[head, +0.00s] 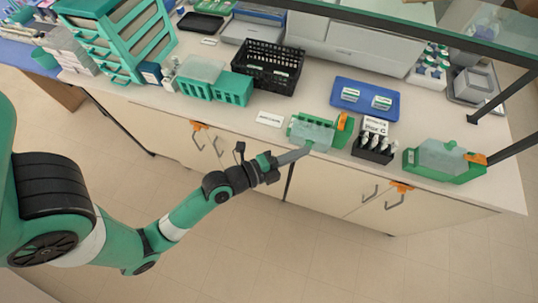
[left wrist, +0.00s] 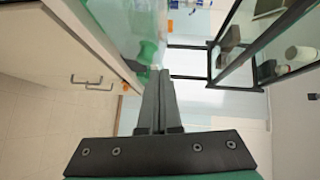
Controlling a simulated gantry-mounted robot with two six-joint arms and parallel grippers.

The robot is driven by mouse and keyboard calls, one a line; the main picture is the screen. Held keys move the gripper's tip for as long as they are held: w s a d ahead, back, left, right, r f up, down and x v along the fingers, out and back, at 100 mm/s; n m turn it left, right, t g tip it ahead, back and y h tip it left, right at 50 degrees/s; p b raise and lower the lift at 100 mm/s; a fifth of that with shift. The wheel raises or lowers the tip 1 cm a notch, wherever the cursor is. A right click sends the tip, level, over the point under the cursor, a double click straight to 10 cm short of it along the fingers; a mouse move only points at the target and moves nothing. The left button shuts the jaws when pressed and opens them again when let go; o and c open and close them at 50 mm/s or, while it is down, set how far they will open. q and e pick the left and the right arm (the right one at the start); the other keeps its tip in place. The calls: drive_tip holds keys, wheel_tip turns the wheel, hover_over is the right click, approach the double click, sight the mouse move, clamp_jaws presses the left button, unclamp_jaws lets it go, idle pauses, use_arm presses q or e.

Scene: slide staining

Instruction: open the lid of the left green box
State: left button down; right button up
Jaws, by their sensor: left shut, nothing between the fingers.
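The left green box (head: 297,129), with a translucent lid (head: 318,130) and an orange part (head: 342,122) at its right end, stands near the counter's front edge. The lid appears to lie over the box. My left gripper (head: 308,147) is shut and empty, with its tips at the box's front side. I cannot tell whether they touch it. In the left wrist view the shut fingers (left wrist: 163,75) point towards a green and translucent part of a box (left wrist: 147,51), mostly cut off. The right gripper is not in view.
A second green box (head: 436,172) with an orange part stands at the right. A black rack of bottles (head: 373,153) stands between the boxes. A blue tray (head: 378,111) and black crate (head: 268,66) lie behind. A white label card (head: 270,119) is to the left.

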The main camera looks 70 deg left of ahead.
use_arm(q)
drive_tip(key=s+d+r+b, duration=0.1)
drive_tip(key=s+d+b, duration=0.1)
drive_tip(key=s, duration=0.9)
drive_tip(key=shift+s+d+b, duration=0.2)
drive_tip(key=shift+s+b, duration=0.05)
drive_tip(key=shift+b, duration=0.25)
